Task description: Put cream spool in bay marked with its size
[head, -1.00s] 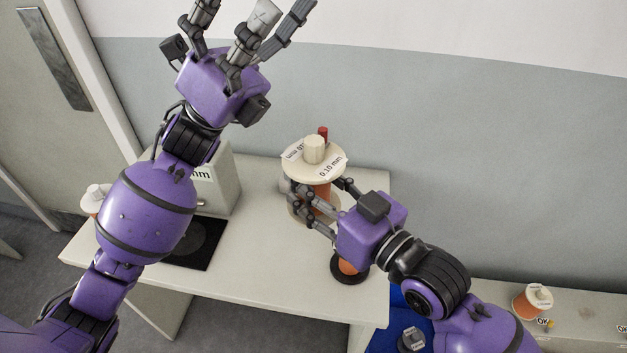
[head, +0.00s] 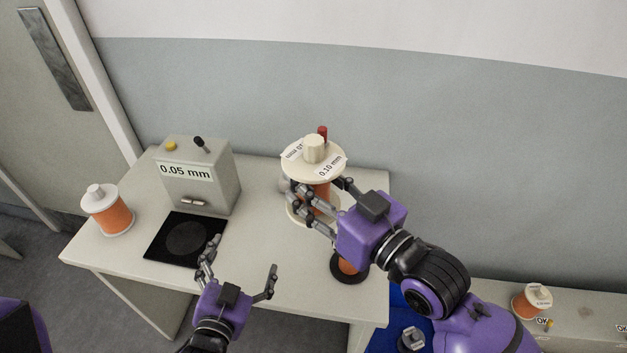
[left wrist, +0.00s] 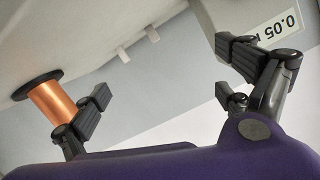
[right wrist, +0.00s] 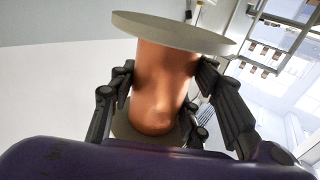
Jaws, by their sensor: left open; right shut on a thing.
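A cream spool (head: 313,165) with copper wire is upright over the back right of the table in the head view. A label on its top flange reads 0.10 mm; a second label there is hard to read. My right gripper (head: 318,198) is shut on its wound middle; the right wrist view shows the copper winding (right wrist: 165,85) between the fingers. Whether its base touches the table is unclear. My left gripper (head: 240,260) is open and empty over the table's front edge, far from the held spool. No marked bays are clearly in view.
A grey box (head: 195,185) marked 0.05 mm stands behind a black pad (head: 160,250). A dark-flanged copper spool (head: 347,266) is below my right gripper. At lower right is another spool (head: 524,304) beside OK labels.

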